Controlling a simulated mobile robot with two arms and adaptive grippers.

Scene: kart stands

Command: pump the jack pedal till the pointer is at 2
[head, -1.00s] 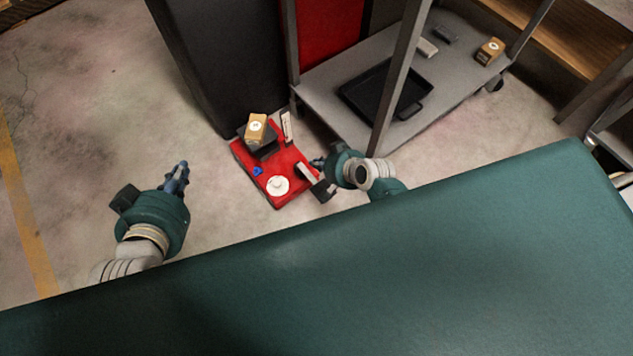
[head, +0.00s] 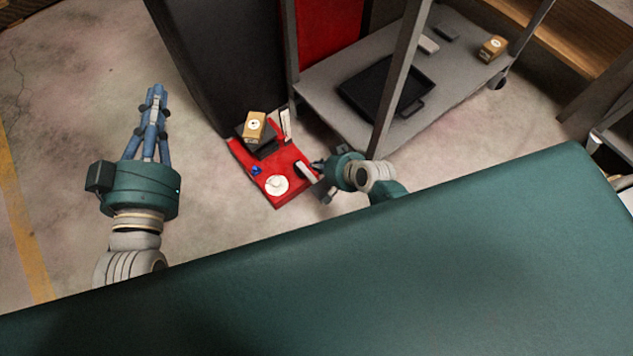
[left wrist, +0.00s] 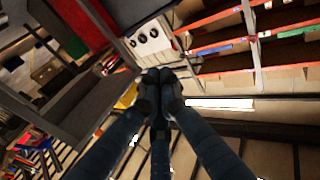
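The jack stands on a red base (head: 285,166) on the floor, with a black platform (head: 266,151) carrying a small cardboard box (head: 254,128). An upright white scale (head: 285,123) is beside the box; its pointer and numbers are too small to read. A white-topped dark pedal (head: 306,171) is at the base's right edge. My right gripper (head: 317,164) is right beside the pedal; contact and finger opening cannot be told. My left gripper (head: 156,92) is away to the left over bare floor, fingers together and empty; its closed fingertips show in the left wrist view (left wrist: 163,76).
A white round piece (head: 276,185) and a small blue piece (head: 256,170) are on the red base. A grey cart (head: 335,73) with a black tray (head: 375,88) stands right behind it, and a dark cabinet (head: 220,60) behind. The floor at left is clear.

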